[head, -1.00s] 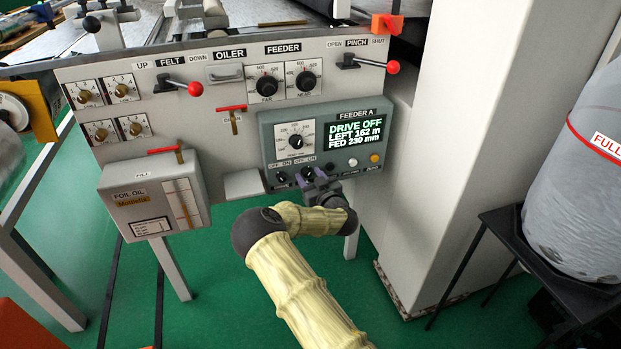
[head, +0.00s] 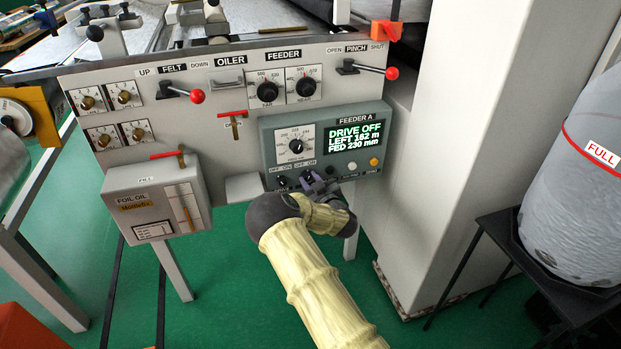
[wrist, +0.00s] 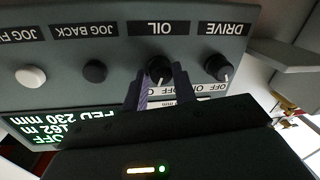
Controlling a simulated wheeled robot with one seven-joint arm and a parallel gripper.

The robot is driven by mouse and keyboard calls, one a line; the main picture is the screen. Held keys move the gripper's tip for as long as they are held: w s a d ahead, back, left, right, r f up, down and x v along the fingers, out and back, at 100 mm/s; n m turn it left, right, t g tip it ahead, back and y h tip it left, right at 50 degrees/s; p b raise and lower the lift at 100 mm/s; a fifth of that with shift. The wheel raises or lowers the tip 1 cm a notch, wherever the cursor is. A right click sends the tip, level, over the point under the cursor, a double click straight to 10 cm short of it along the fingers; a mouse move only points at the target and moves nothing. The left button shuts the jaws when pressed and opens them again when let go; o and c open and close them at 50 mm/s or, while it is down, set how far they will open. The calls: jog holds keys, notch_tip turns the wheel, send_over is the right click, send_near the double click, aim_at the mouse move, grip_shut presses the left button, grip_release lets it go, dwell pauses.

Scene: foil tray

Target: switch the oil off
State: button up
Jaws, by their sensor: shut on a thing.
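The grey FEEDER A box (head: 266,150) carries the OIL knob (wrist: 160,66), a small black knob with a white pointer mark. My gripper (head: 311,180) is at the box's lower edge. In the wrist view, which shows the labels upside down, my gripper's fingers (wrist: 161,88) are shut on the OIL knob, one on each side. The fingers partly cover its OFF and ON marks, and I cannot tell surely which mark its pointer faces. The green display (head: 353,134) reads DRIVE OFF, LEFT 162 m, FED 230 mm.
The DRIVE knob (wrist: 217,65) is close beside the OIL knob. The black JOG BACK button (wrist: 95,71) and a white button (wrist: 31,76) are on the other side. The foil oil tank (head: 155,201) hangs at left; a white column (head: 455,150) stands at right.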

jog(key=n+p, duration=0.1)
jog(key=n, duration=0.3)
jog(key=shift+a+r+n+h, duration=0.1)
jog(key=shift+n+h, duration=0.2)
jog(key=n, duration=0.4)
jog(key=shift+g+h, duration=0.4)
jog(key=shift+n, duration=0.3)
jog(key=o, duration=1)
jog(key=shift+s, duration=0.1)
jog(key=p+v, duration=0.2)
jog(key=v, duration=1.5)
jog(key=shift+s, duration=0.2)
